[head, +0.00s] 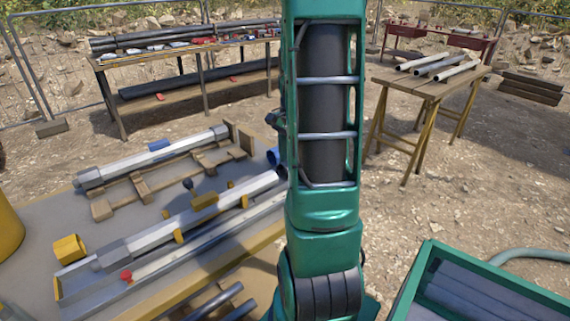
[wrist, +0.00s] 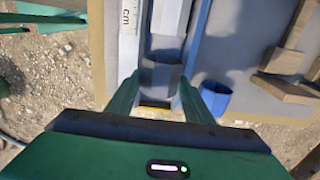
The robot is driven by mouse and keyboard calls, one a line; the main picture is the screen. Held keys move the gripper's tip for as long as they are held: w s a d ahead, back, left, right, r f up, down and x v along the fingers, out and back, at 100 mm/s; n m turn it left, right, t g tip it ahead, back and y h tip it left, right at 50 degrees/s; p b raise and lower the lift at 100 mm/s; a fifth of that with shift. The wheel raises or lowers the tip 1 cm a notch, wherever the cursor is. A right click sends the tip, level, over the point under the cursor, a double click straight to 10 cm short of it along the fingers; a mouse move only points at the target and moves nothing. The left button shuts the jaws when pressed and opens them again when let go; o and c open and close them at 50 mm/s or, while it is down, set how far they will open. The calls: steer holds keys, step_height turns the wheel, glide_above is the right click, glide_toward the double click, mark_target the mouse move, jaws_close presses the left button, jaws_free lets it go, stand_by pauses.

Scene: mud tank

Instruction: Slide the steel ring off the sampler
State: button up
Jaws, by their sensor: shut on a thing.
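The sampler (head: 195,218), a long grey faceted steel tube, lies along the bench in the head view, with yellow supports along it. Its far end runs behind my arm. In the wrist view the sampler (wrist: 163,45) runs up the middle from between my fingers. A darker, wider grey band at its near end, seemingly the steel ring (wrist: 161,78), sits between the green fingers. My gripper (wrist: 157,93) is shut on it, one finger on each side. The contact is partly shaded, and the gripper is hidden in the head view.
A blue cup (wrist: 215,98) stands close right of my gripper. A wooden rack (head: 205,165) with another tube is behind the sampler. A white scale (wrist: 129,30) runs left of it. A green-rimmed tank (head: 425,262) is at lower right. The wooden table (head: 425,85) stands farther back.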

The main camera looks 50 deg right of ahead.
steer(key=shift+d, duration=0.1)
steer(key=o, duration=1.4)
steer(key=shift+c, duration=0.2)
step_height(320, 180, up, 11)
steer(key=shift+f, duration=0.15)
steer(key=s+a+f+n, duration=0.1)
steer(key=s+a+n, duration=0.6)
steer(key=a, duration=0.3)
steer(key=s+a+f+n, duration=0.2)
steer(key=s+a+n, duration=0.4)
steer(key=a, duration=0.5)
steer(key=shift+s+a+f+n, duration=0.2)
steer(key=shift+s+n, duration=0.2)
steer(key=shift+n, duration=0.1)
